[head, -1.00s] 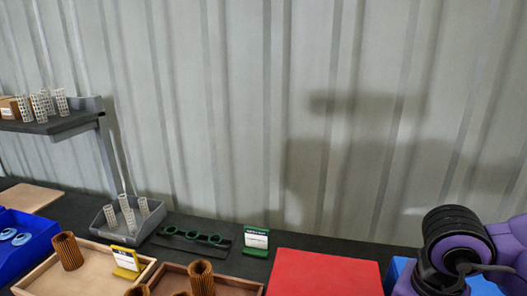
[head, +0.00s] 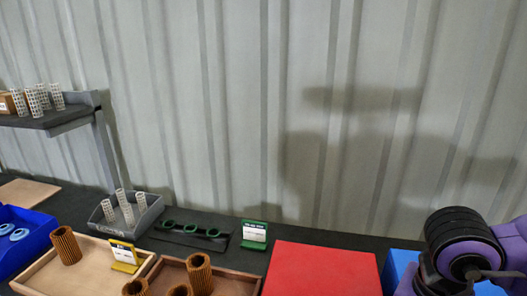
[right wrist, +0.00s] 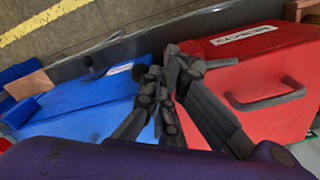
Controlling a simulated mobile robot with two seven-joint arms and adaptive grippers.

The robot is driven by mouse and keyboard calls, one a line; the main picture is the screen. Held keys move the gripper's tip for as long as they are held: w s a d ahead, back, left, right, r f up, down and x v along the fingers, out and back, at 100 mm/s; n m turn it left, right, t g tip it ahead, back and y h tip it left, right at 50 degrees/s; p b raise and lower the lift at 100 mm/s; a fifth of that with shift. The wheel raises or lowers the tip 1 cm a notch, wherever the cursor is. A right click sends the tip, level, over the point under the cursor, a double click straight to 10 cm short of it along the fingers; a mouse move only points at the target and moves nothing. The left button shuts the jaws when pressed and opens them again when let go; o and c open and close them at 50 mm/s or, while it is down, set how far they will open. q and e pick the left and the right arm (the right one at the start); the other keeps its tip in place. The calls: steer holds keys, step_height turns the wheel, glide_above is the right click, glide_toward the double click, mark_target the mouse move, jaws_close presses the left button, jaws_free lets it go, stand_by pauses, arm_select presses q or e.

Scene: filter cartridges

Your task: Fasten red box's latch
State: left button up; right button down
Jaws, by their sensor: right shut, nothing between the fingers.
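The red box (head: 322,270) shows in the head view at the lower middle, its flat red top closed, its near part cut off by the frame. In the right wrist view the red box (right wrist: 258,80) fills the right side, with a grey handle (right wrist: 265,100) and a white label (right wrist: 243,36). My right gripper (right wrist: 168,75) is shut and empty, at the red box's left edge, over the gap beside the blue box. Its fingers cover part of that edge, and I cannot make out the latch clearly. Contact with the box cannot be told. My left gripper is not in view.
The blue box (right wrist: 85,105) stands left of the red box in the right wrist view. In the head view a green sign (head: 254,235), a grey bin (head: 120,218) with white cartridges and wooden trays (head: 90,262) with brown filters are left. A corrugated wall closes the back.

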steer(key=shift+s, duration=0.2)
steer(key=shift+a, duration=0.1)
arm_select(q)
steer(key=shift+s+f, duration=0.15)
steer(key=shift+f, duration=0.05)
arm_select(e)
steer(key=shift+s+a, duration=0.35)
steer(key=shift+s, duration=0.2)
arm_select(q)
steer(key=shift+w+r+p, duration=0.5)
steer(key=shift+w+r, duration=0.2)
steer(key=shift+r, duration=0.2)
arm_select(e)
steer(key=shift+s+a, duration=0.35)
steer(key=shift+a, duration=0.2)
